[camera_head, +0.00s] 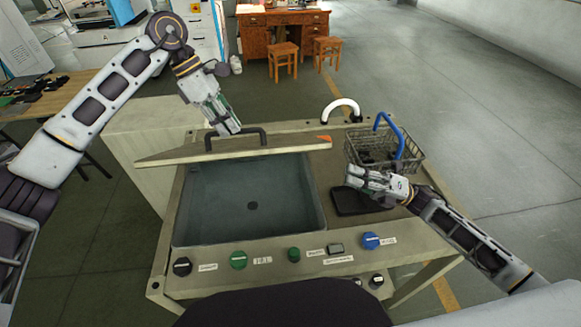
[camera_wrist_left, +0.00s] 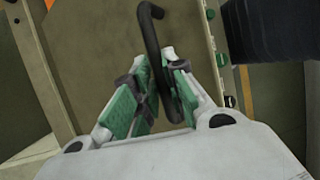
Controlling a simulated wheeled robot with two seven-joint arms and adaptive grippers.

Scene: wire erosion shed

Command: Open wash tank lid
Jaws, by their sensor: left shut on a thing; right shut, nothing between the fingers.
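The wash tank (camera_head: 179,226) stands in front of me with its basin (camera_head: 250,200) showing open below the raised lid. The lid (camera_head: 290,147) is a flat beige panel, tilted up along the back of the basin. Its black bar handle (camera_head: 262,133) shows on top. My left gripper (camera_head: 232,130) is shut on the handle; the left wrist view shows the handle (camera_wrist_left: 152,40) between its green-padded fingers (camera_wrist_left: 160,95). My right gripper (camera_head: 350,178) is shut and empty above the right side of the tank top, near a black pad (camera_head: 355,203).
A wire basket (camera_head: 410,147) with a blue handle sits at the back right of the tank top, beside a white curved spout (camera_head: 341,106). Knobs and buttons (camera_head: 238,260) line the front panel. A desk and stools (camera_head: 283,58) stand far behind.

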